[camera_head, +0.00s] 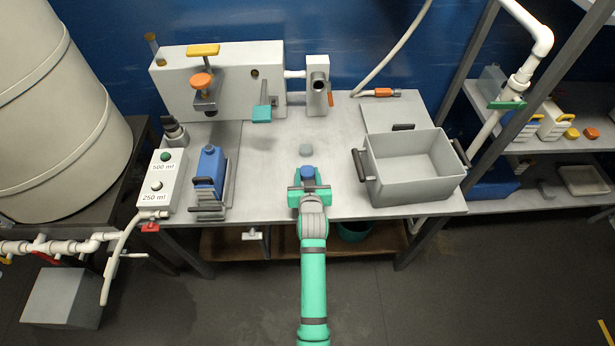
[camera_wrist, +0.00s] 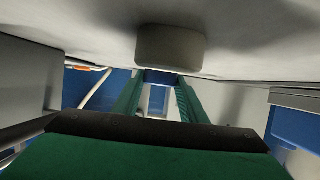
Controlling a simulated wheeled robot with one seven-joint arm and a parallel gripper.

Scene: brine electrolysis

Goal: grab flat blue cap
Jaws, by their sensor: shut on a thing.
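The flat blue cap (camera_head: 307,173) is between the fingers of my gripper (camera_head: 308,180), near the front middle of the worktable (camera_head: 340,205). In the wrist view, a strip of the blue cap (camera_wrist: 160,77) shows between the two green fingertips of my gripper (camera_wrist: 158,88), which are shut on it. The picture is turned so the table surface lies at the top. I cannot tell whether the cap still touches the table.
A small grey block (camera_head: 306,149) stands just beyond the cap. A grey bin (camera_head: 415,185) stands at the right. A grey machine (camera_head: 225,75) stands behind.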

